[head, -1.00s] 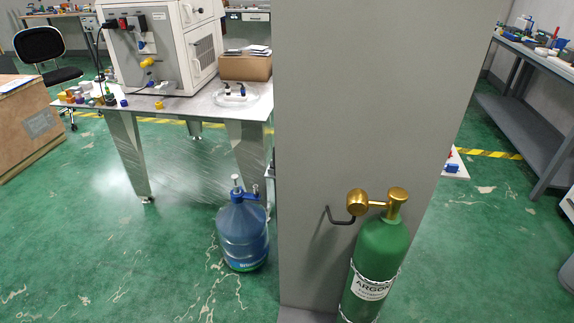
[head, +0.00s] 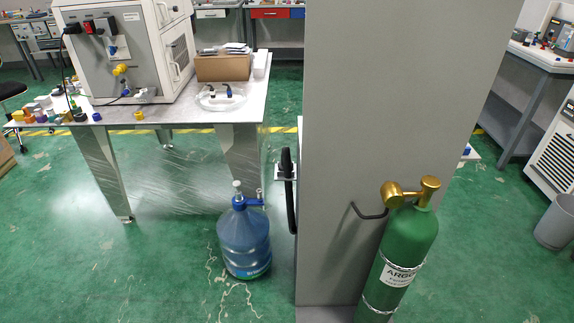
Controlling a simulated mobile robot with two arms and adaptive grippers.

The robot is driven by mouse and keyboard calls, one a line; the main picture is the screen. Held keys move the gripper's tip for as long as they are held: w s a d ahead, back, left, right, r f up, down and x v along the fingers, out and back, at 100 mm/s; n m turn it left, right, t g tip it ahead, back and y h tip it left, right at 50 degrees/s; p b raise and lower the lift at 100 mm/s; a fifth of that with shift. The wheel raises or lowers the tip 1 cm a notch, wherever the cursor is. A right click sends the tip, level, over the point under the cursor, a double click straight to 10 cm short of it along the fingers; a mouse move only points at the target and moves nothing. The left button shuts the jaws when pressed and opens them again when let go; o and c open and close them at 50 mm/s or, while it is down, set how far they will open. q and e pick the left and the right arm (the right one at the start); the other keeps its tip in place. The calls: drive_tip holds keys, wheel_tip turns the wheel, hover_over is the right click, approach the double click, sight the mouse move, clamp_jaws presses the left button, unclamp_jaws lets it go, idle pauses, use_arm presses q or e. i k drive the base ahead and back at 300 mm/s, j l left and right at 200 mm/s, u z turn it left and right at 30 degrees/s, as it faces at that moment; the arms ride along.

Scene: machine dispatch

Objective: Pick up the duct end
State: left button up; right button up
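I cannot pick out a duct end for certain in the head view. A black, elongated, curved piece (head: 288,190) stands out from the left side of the grey pillar, beside a small white plate. I cannot tell what it is. Neither of my grippers is in view.
The grey pillar (head: 385,110) blocks the middle. A green argon cylinder (head: 400,262) stands against it, and a blue water bottle (head: 246,243) is on the floor to its left. A metal table (head: 190,108) carries a machine (head: 130,55). The green floor at front left is clear.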

sight(281, 166)
drive_tip(key=j+z, duration=0.1)
drive_tip(key=z, duration=0.55)
drive_tip(key=i+j+z, duration=0.3)
drive_tip(key=j, duration=0.25)
drive_tip(key=j+z, duration=0.25)
drive_tip(key=j, duration=0.3)
drive_tip(key=i+j+z, duration=0.15)
drive_tip(key=j+z, duration=0.15)
drive_tip(key=j, duration=0.35)
drive_tip(key=j+z, duration=0.3)
drive_tip(key=j, duration=0.3)
